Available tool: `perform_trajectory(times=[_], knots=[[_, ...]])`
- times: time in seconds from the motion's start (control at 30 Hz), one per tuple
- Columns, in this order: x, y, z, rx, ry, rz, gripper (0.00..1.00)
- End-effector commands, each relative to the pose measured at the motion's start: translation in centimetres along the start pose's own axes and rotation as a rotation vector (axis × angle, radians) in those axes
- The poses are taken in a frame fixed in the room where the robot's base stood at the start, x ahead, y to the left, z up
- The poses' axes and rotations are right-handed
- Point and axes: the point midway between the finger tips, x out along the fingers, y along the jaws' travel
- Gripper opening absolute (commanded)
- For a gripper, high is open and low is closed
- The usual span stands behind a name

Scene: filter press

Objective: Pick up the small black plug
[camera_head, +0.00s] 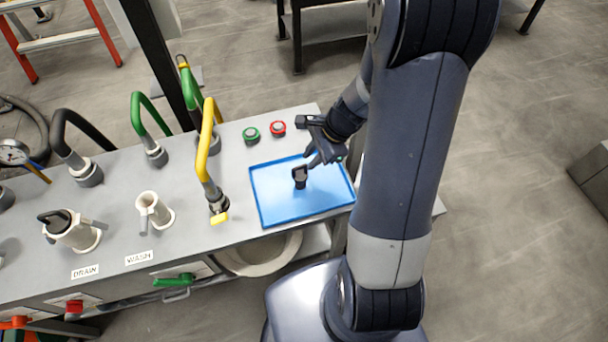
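The small black plug (300,180) stands in the blue tray (262,212) at the right end of the bench. My gripper (311,160) reaches in from the upper right, with its dark fingers just above and beside the plug's top. I cannot tell whether the fingers touch the plug, or how far apart they are, because they are small and dark here. Another black piece (55,220) sits in the white fitting at the left, by the DRAIN label.
A yellow-handled pipe (207,145) rises just left of the tray. A green button (251,135) and a red button (278,128) lie behind it. A white fitting (153,210) stands by the WASH label (139,258). Green and black hoses stand farther left.

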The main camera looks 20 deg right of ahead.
Motion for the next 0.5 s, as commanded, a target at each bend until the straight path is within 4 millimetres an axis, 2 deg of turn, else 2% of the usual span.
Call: perform_trajectory(times=[0.3,0.5], knots=[[3.8,0.1,0.1,-0.001,-0.002,0.005,0.21],[5.1,0.1,0.1,-0.001,0.0,0.002,0.21]])
